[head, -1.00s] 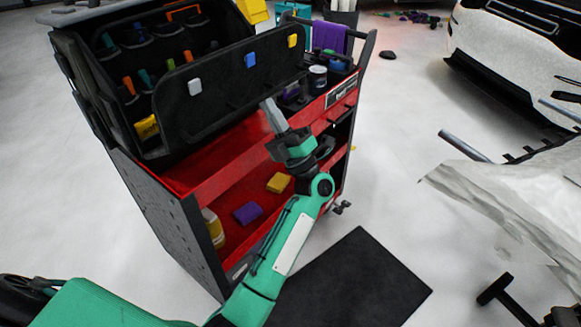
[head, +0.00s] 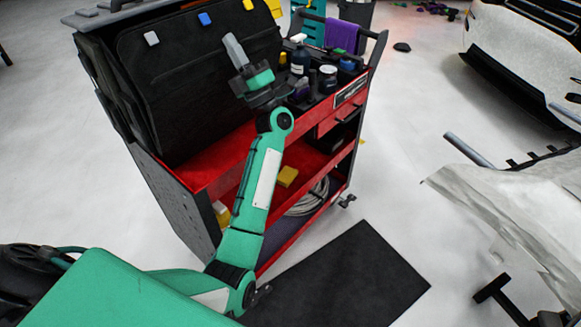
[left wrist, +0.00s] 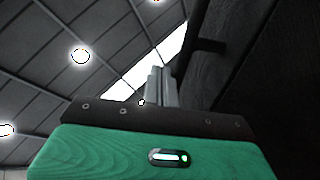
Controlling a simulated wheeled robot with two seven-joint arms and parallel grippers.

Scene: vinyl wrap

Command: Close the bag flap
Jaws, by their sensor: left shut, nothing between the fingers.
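The black bag (head: 95,88) stands on the top of the red cart. Its flap (head: 185,80) is a black panel standing upright across the bag's front, and the pockets and tools behind it are hidden. White, blue and yellow tabs line the flap's top edge. My left gripper (head: 233,44) is shut and empty, its fingers pointing up in front of the right part of the flap. In the left wrist view, the closed fingers (left wrist: 162,88) stand beside a dark surface on the right, apparently the flap. I cannot tell whether they touch it. My right gripper is not in view.
Bottles and jars (head: 328,78) stand on the red cart (head: 215,172) right of the bag. A purple cloth (head: 342,36) hangs on the cart handle. A yellow block (head: 288,176) is on a lower shelf. A black mat (head: 345,285) lies on the floor; a white car (head: 525,70) stands far right.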

